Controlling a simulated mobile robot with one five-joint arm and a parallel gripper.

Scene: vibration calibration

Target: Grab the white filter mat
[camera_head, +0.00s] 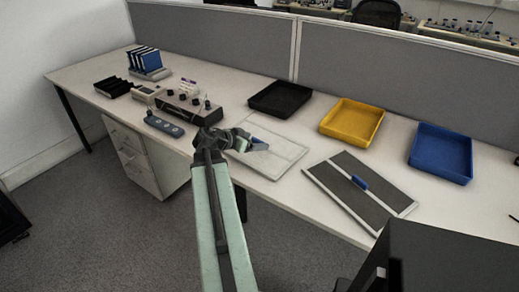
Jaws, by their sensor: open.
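A flat white rectangular mat (284,152) with a pale raised border lies on the table, left of the middle front. It looks like the white filter mat. My gripper (256,144) is open over its left part and hides some of it. A small blue piece shows at the fingertips. It may be a tab on the mat, but I cannot tell. Whether the fingers touch the mat is also unclear.
A dark panel (340,188) with a white frame and blue clip lies to the right. Black (280,98), yellow (352,122) and blue (440,152) trays stand behind. A control box (188,106), a blue-grey remote (164,126) and a rack of blue plates (147,64) are left. A grey partition (370,70) closes the back.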

